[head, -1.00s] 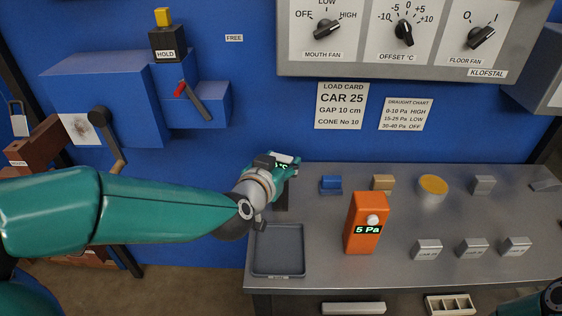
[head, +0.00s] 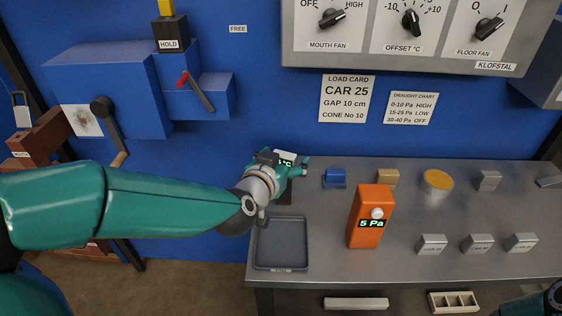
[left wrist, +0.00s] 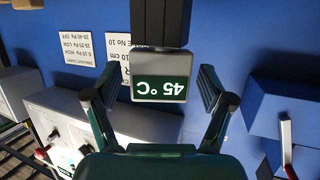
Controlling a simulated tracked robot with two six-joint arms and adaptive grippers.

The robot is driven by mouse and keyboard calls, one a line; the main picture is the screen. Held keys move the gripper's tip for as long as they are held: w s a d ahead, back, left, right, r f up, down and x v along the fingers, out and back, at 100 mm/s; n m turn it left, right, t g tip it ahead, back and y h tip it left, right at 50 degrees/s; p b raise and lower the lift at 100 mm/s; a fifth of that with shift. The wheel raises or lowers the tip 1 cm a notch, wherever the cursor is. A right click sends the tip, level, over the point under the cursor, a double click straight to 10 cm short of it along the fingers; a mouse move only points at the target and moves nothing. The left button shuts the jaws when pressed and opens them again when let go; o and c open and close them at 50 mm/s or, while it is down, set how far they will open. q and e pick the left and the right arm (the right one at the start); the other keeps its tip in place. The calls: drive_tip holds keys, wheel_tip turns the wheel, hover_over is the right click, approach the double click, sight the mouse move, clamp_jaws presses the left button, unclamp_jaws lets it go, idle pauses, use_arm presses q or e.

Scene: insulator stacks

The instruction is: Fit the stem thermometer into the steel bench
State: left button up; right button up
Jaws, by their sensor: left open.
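The stem thermometer (left wrist: 160,88) has a grey head with a dark display reading 45 °C, upside down in the left wrist view. In the head view its display (head: 286,162) shows partly behind my left gripper (head: 284,165). A dark upright piece (left wrist: 160,22) adjoins the head; the stem cannot be made out. My left gripper is open, its fingers on either side of the thermometer head with visible gaps, at the left rear of the steel bench (head: 408,215).
A grey tray (head: 282,266) lies at the bench's left front. An orange 5 Pa gauge (head: 369,225) stands right of it. Blue (head: 334,179) and tan (head: 387,179) blocks, a yellow-topped cup (head: 437,184) and several small grey blocks occupy the bench. A control panel (head: 370,55) hangs above.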

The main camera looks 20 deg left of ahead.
use_arm(q)
drive_tip(key=v, duration=1.2)
